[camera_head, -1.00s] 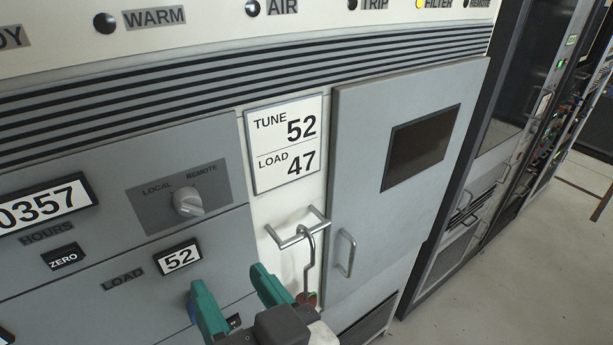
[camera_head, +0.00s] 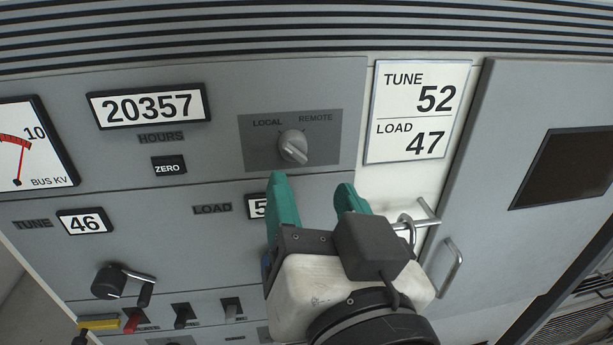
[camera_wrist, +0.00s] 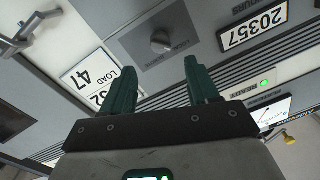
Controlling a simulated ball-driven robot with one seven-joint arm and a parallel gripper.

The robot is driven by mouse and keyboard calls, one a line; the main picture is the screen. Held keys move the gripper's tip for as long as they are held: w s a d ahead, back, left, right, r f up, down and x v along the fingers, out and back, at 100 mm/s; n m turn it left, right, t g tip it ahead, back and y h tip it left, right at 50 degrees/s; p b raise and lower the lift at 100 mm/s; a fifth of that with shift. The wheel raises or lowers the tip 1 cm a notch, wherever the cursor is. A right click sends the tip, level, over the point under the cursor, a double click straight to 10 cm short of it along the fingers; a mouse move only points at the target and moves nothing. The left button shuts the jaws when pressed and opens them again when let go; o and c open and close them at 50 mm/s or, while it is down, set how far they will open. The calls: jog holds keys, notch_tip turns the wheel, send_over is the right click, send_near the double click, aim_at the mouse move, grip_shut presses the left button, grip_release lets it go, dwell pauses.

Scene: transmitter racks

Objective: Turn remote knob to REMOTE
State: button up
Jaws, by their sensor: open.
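The remote knob (camera_head: 293,147) is a grey round knob on a dark plate (camera_head: 255,160) lettered LOCAL on the left and REMOTE on the right. Its light pointer line slants from upper left to lower right, so I cannot tell which label it is set to. The knob also shows in the wrist view (camera_wrist: 161,41), beyond the fingertips. My gripper (camera_head: 312,182), with two green fingers, is open and empty. In the head view its fingertips are just below the knob, apart from it. In the wrist view the knob appears between and ahead of the fingers (camera_wrist: 157,70).
A TUNE 52 / LOAD 47 card (camera_head: 418,110) is right of the knob. A metal bar handle (camera_head: 425,212) sticks out below the card, close to my gripper. A cabinet door (camera_head: 500,160) is at right. A crank (camera_head: 110,282) and several switches are at lower left.

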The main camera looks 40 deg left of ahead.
aim_at(298, 154)
jog(key=p+x, duration=0.2)
jog(key=x, duration=0.5)
jog(key=shift+r, duration=0.1)
jog(key=shift+w+a, duration=0.35)
jog(key=shift+a, duration=0.1)
jog(key=shift+c, duration=0.2)
jog(key=c, duration=1)
jog(key=shift+o, duration=0.2)
